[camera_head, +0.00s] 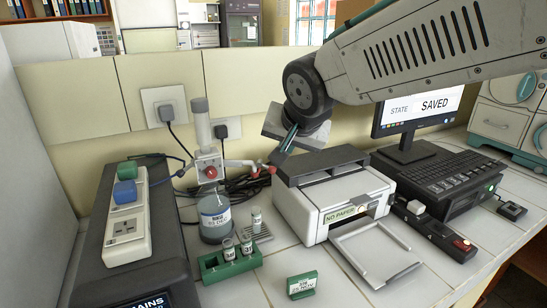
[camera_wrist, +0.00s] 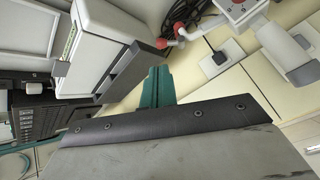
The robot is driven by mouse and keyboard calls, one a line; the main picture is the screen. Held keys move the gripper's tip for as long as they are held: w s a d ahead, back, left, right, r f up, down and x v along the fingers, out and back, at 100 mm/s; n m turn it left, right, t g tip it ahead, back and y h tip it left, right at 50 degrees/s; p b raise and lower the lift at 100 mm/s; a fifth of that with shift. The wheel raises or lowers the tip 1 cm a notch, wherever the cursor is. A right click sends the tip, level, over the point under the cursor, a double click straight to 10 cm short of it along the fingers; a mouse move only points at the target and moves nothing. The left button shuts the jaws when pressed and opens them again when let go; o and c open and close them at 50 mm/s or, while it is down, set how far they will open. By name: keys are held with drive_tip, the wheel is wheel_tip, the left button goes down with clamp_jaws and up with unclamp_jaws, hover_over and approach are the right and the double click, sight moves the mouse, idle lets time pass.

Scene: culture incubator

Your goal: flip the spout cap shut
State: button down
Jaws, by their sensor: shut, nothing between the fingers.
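The dispenser (camera_head: 203,135) stands upright on a labelled bottle (camera_head: 215,218), with a red knob on its front. Its pinkish spout reaches right and ends at the small red spout cap (camera_head: 272,169). In the wrist view the red cap (camera_wrist: 162,43) is at the top centre, beyond my fingers. Whether the cap sits over the spout opening is too small to tell. My gripper (camera_head: 281,151) points down just above and right of the cap, its teal fingers shut and empty. In the wrist view the fingers (camera_wrist: 158,75) are together; I see no contact with the cap.
A printer (camera_head: 330,200) marked "NO PAPER" stands close to the right, below my arm. A green vial rack (camera_head: 230,265) and a green sign (camera_head: 302,285) are in front. A power strip (camera_head: 127,220) lies left. A monitor (camera_head: 420,100) reads "SAVED". Cables run behind the dispenser.

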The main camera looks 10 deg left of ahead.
drive_tip(key=v, duration=0.7)
drive_tip(key=shift+d+f, duration=0.25)
drive_tip(key=shift+d, duration=0.05)
drive_tip(key=s+d+f+g+h, duration=0.1)
drive_tip(key=s+d+f+g, duration=0.1)
drive_tip(key=s+d, duration=0.5)
drive_tip(key=s+d+f+g+h, duration=0.1)
drive_tip(key=s+d+f, duration=0.4)
drive_tip(key=d, duration=1)
drive_tip(key=s+d+f+g+h, duration=0.2)
drive_tip(key=s+d+f, duration=0.2)
drive_tip(key=s+d, duration=0.5)
drive_tip(key=d, duration=0.3)
drive_tip(key=shift+s+g, duration=0.3)
drive_tip(key=shift+s, duration=0.05)
